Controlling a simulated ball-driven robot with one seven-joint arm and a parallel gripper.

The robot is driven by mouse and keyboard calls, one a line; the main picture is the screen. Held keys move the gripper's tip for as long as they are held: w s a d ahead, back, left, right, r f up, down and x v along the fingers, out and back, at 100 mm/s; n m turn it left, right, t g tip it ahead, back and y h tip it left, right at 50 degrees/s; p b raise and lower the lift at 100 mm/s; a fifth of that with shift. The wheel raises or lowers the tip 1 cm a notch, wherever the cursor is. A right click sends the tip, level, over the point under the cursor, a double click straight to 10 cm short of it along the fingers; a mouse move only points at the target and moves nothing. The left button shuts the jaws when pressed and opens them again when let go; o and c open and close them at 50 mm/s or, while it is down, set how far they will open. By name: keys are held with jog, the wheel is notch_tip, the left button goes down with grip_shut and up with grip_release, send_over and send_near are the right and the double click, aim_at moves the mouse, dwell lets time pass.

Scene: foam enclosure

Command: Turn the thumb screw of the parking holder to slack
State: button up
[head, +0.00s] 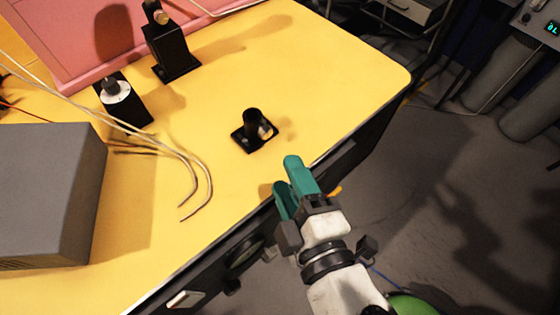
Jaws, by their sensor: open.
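The small black holder (251,115), which I take to be the parking holder, stands upright on the yellow table. It has a square base plate and a short black post. A pale brass-coloured knob, likely its thumb screw (265,131), sticks out on the right side of the post. Its exact turn position is too small to tell. My gripper (287,175) has teal fingers and is open and empty. It is at the table's front edge, below and to the right of the holder in the picture, apart from it.
A grey box (45,190) stands at the left, with bent thin tubes (190,165) reaching from behind it toward the middle. A tall black stand (170,50) and a black block with a white disc (120,98) are at the back. The yellow table (340,80) is clear right of the holder.

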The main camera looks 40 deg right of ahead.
jog(key=shift+v, duration=1.15)
